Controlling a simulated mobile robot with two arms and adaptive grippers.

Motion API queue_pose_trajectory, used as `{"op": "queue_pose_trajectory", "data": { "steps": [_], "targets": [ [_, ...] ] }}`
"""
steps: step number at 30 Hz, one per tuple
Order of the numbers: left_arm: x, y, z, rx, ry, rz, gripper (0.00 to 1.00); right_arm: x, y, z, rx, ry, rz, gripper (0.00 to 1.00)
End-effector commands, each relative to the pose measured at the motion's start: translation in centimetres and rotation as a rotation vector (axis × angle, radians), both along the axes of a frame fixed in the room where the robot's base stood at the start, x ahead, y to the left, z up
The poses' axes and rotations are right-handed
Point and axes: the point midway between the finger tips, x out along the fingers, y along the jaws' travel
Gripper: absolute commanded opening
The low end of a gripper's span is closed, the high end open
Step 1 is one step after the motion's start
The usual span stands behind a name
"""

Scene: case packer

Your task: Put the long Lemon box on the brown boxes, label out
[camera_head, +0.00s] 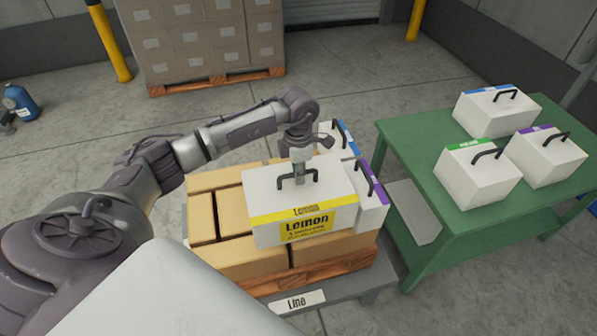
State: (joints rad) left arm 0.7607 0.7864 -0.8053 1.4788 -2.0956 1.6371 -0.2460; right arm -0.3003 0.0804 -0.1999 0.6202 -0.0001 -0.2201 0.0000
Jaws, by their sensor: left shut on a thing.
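The long white Lemon box (260,190) has a yellow band and a yellow Lemon label on the side facing me. It is on or just above the brown boxes (233,258); I cannot tell if it touches them. My left gripper (298,180) comes down from above and is shut on the black handle of the Lemon box. The brown boxes are stacked on a wooden pallet (335,278) on a grey stand marked Lime. My right gripper is not in view.
A white box with a purple band (373,217) and one with a blue band (348,145) stand right of and behind the Lemon box. A green table (420,165) at right holds several white handled boxes. A pallet of cartons (205,45) and yellow posts stand behind.

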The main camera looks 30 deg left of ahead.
Motion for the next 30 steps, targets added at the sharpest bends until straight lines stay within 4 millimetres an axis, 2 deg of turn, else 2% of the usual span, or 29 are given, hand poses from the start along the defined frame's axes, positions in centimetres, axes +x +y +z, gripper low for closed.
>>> {"op": "queue_pose_trajectory", "data": {
  "steps": [15,30],
  "targets": [
    [0.2,0.0,-3.2,-0.006,-0.002,0.000,0.00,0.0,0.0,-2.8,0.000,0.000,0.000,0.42],
    [0.2,-0.1,-4.0,-0.006,-0.001,0.000,0.00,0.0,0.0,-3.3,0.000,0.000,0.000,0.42]
  ]
}}
